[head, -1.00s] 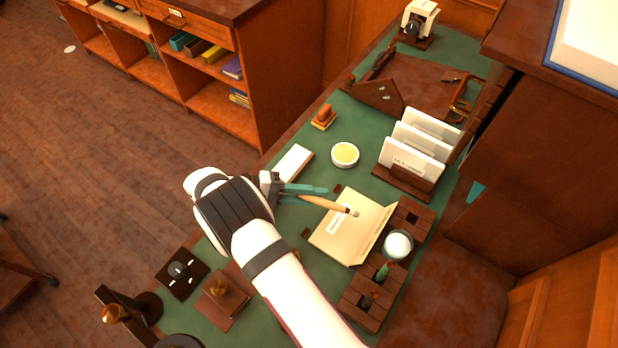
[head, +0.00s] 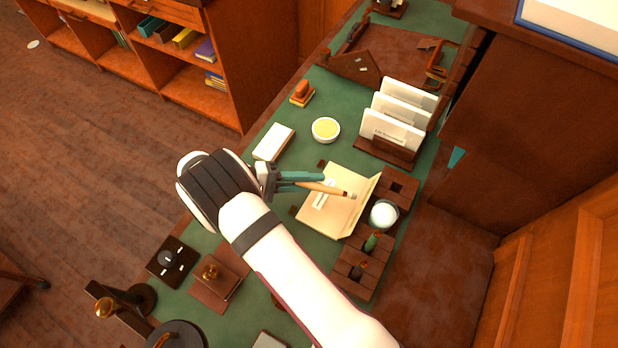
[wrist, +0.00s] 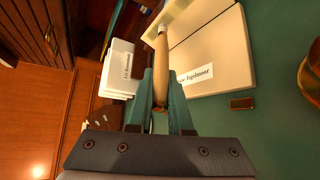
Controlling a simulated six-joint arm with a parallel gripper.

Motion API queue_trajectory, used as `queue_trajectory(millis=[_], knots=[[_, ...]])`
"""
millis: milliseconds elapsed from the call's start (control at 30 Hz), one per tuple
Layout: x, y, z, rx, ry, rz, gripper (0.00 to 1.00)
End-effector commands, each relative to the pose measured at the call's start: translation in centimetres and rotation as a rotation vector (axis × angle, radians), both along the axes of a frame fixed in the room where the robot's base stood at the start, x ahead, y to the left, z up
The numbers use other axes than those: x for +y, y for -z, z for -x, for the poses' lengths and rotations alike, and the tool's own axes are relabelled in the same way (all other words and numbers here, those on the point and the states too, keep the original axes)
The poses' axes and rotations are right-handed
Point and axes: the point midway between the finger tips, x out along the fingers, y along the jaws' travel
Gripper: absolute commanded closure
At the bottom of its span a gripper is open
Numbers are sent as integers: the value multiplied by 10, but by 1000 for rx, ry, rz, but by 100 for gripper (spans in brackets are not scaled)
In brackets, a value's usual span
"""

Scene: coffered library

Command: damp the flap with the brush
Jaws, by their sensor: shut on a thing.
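My gripper (head: 318,181) is shut on a brush (head: 335,190) with a tan wooden handle and a pale tip. The brush also shows between the teal fingers in the wrist view (wrist: 171,45). A cream envelope (head: 320,215) lies on the green desk top, with a label partly behind the brush. Its flap (head: 359,212) is open along the right side. The brush tip is over the envelope near the flap's fold; I cannot tell whether it touches. In the wrist view the flap (wrist: 150,17) is partly hidden by the brush.
A wooden rack (head: 360,265) with a cup holding a white ball (head: 383,213) stands right of the envelope. A letter holder (head: 385,150), a bowl with yellow contents (head: 326,129) and a white block (head: 273,142) stand behind. A stamp (head: 301,93) is farther back.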

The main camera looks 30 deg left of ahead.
Motion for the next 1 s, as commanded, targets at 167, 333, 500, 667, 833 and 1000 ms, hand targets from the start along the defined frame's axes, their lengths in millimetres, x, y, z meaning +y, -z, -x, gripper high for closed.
queue_trajectory(millis=[167, 333, 500, 667, 833, 1000], knots=[[-3, 1, 0, 1, 0, 1, 100], [-7, 2, 0, 0, 1, 0, 100], [-10, 3, 0, 0, 0, 0, 100], [-13, 4, 0, 1, 0, 1, 100], [-15, 5, 0, -1, 0, -1, 100], [-14, 5, 9, 0, -2, 0, 100]])
